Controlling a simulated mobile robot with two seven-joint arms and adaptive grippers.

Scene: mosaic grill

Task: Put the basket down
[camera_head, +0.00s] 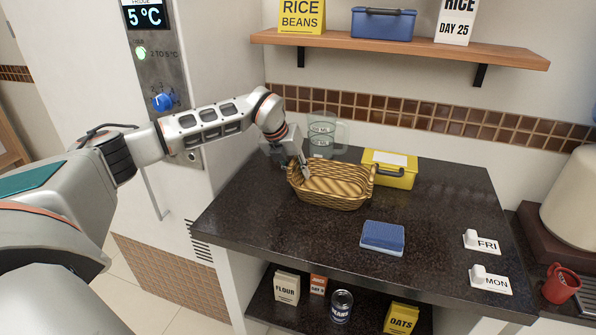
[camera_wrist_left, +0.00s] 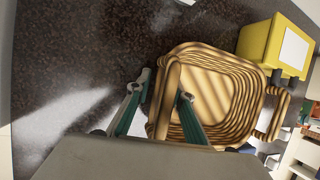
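The brown woven basket (camera_head: 332,188) appears upright on the dark counter, left of the middle. It also shows large in the left wrist view (camera_wrist_left: 215,85) and looks empty. My left gripper (camera_head: 303,166) is at its left end, over the handle there. In the left wrist view the two fingers (camera_wrist_left: 158,100) stand apart. One finger is outside the basket handle and the other is on the basket's inner side. A gap shows between the outer finger and the handle. My right gripper is in neither view.
A yellow lunch box (camera_head: 390,168) stands close behind the basket's right end. A clear glass pitcher (camera_head: 322,132) stands behind it. FRI (camera_head: 482,243) and MON (camera_head: 490,281) tags lie at the right. The counter's front left is clear.

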